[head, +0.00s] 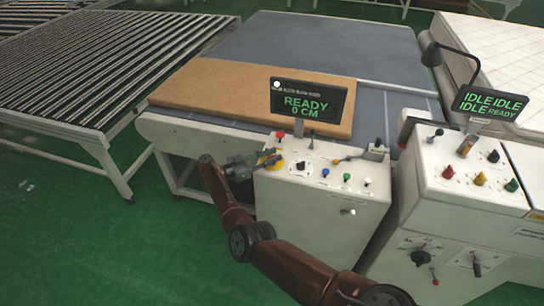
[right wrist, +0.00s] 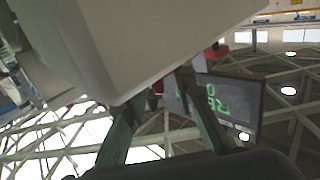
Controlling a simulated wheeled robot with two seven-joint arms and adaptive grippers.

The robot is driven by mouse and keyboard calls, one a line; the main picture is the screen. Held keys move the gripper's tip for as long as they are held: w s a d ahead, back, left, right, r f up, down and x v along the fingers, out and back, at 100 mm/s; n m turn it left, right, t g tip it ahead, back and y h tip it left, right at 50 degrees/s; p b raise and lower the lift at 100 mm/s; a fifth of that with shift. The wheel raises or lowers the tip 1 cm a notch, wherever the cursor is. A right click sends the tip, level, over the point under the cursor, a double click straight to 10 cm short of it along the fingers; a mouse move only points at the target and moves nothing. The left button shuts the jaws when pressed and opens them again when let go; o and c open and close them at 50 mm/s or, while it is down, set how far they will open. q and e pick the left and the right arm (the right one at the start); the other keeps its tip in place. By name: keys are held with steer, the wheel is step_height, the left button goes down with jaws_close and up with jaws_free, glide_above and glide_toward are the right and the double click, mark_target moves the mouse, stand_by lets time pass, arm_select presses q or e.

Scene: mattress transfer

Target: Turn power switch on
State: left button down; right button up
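A white control box (head: 320,205) stands at the front of the machine, with several buttons and knobs on its sloped top. A yellow patch with a dark control (head: 277,163) is at its left end, partly hidden by my gripper; I cannot tell for sure that it is the power switch. My right gripper (head: 268,157) is at this left end, its fingers close to the control. In the right wrist view the fingers (right wrist: 158,112) are apart, with the pale box corner in front of them; contact cannot be told. My left gripper is not in view.
A display (head: 310,103) reading "READY 0 CM" rises behind the buttons. A second control box (head: 455,185) with coloured knobs and an "IDLE" display (head: 491,104) stands at right. A brown board (head: 215,88) lies on the grey table. Green floor is open at front left.

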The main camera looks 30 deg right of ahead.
mark_target(272, 156)
steer(key=shift+a+r, duration=0.1)
steer(key=shift+r, duration=0.45)
step_height(272, 156, up, 9)
steer(key=shift+f, duration=0.1)
stand_by(0.5)
